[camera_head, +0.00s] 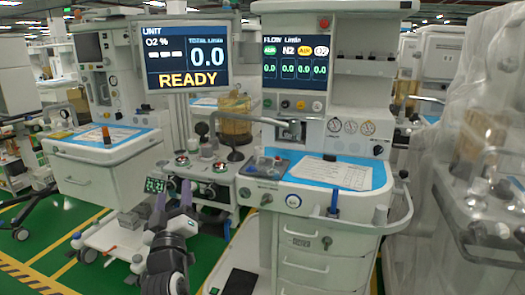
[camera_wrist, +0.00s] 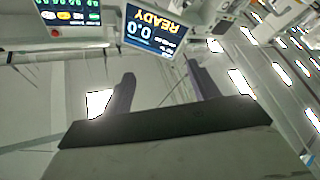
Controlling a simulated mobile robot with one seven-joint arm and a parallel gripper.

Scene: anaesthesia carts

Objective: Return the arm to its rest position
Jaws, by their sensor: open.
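My gripper (camera_head: 173,198) is in the lower left middle of the head view, at the end of my dark arm, with its fingers pointing up in front of the anaesthesia cart. In the wrist view my gripper (camera_wrist: 160,75) shows two dark fingers spread apart with nothing between them. The picture there is upside down, with the READY screen (camera_wrist: 152,32) beyond the fingertips. The same READY screen (camera_head: 187,55) stands above and behind my gripper in the head view. My gripper looks apart from the cart, but the exact distance is hard to tell.
The cart's blue-topped work surface (camera_head: 305,171) holds a paper sheet and has a curved rail (camera_head: 400,222) at its right. A second cart (camera_head: 98,165) stands at the left. Plastic-wrapped equipment (camera_head: 480,150) fills the right edge.

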